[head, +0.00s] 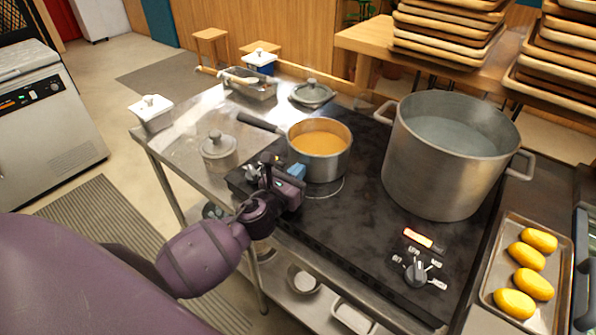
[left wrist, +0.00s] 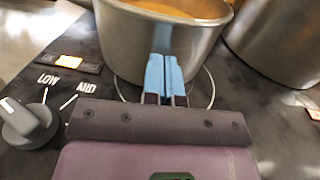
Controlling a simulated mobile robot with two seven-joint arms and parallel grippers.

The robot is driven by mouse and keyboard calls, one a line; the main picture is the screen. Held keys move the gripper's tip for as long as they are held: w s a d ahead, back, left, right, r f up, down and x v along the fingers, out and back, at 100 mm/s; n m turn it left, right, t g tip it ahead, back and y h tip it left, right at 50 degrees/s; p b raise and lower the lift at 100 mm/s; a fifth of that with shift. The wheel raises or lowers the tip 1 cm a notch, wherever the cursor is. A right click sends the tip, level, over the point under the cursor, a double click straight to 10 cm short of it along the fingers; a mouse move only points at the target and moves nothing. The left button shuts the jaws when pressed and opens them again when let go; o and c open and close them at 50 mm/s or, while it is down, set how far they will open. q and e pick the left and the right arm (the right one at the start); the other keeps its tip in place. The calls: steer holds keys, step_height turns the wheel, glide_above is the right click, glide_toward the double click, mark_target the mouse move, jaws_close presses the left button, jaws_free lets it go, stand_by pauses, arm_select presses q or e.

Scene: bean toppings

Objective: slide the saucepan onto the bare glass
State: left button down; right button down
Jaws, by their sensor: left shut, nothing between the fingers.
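The saucepan (head: 320,152) is a small metal pan with orange contents and a dark handle pointing to the upper left. It stands on the black glass cooktop (head: 345,222), with part of a ring marking showing at its near side. My left gripper (head: 291,171) is shut and empty, its blue fingertips at the pan's near side. In the left wrist view the closed fingers (left wrist: 164,72) are in front of the wall of the saucepan (left wrist: 165,42), touching or very close. My right gripper is not in view.
A large stockpot (head: 440,155) stands on the cooktop right of the saucepan. A control knob (head: 416,272) with a lit orange indicator is at the front right. A tray (head: 487,285) with several yellow items lies at the right. A lidded metal jar (head: 219,152) stands at the left.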

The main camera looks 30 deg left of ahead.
arm_select(q)
steer(key=shift+w, duration=0.15)
glide_toward(318, 149)
steer(key=w+d+r, duration=0.2)
steer(key=w+r, duration=0.2)
steer(key=w, duration=0.1)
steer(key=shift+d+r, duration=0.25)
steer(key=shift+d, duration=0.15)
steer(key=shift+a, duration=0.1)
